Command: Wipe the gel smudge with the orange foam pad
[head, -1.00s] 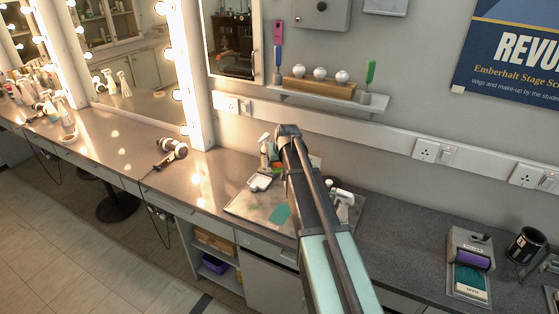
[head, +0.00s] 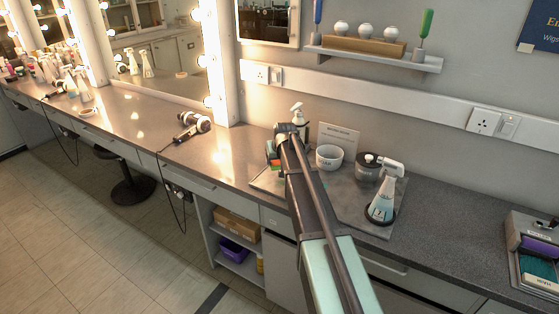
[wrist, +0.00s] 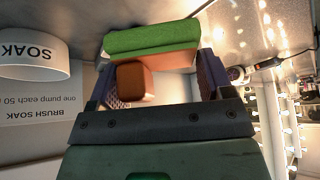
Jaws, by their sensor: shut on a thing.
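My gripper (head: 275,152) is over the left part of the grey mat (head: 352,217) on the counter. In the wrist view my gripper (wrist: 160,80) is shut on the orange foam pad (wrist: 152,62), which has a green layer along its far side. A smaller brown-orange block (wrist: 133,82) shows between the fingers against the pad. In the head view a bit of the pad (head: 271,160) shows beside my arm. I cannot tell whether the pad touches the mat.
A white bowl (head: 329,158), a dark jar (head: 368,168) and a spray bottle (head: 382,201) stand right of my arm. A pump bottle (head: 298,118) and a sign card (head: 341,137) stand behind. A hair dryer (head: 190,127) lies left.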

